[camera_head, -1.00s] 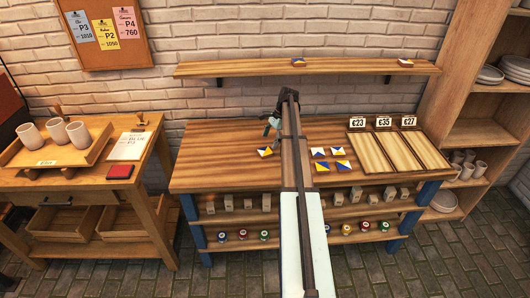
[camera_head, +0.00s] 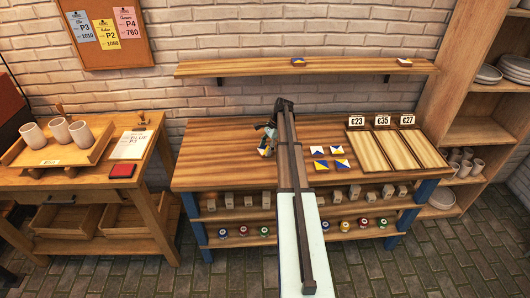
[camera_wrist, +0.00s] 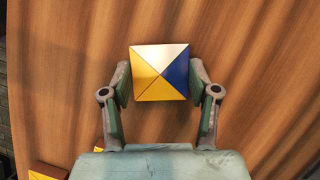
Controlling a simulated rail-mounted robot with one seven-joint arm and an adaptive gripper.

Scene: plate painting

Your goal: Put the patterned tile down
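A square patterned tile (camera_wrist: 158,74) with yellow, blue and pale triangles lies between the two fingers of my gripper (camera_wrist: 159,84) in the wrist view. The finger pads meet its left and right edges, and the gripper looks shut on it. In the head view, my gripper (camera_head: 267,140) is low over the left-middle of the wooden workbench (camera_head: 215,160), with the tile (camera_head: 265,152) partly hidden by it. Whether the tile touches the bench top is hard to tell.
Several similar tiles (camera_head: 318,150) lie on the bench right of my arm. Priced wooden trays (camera_head: 367,150) stand further right. A wall shelf (camera_head: 230,69) with two tiles hangs behind. The bench's left part is clear.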

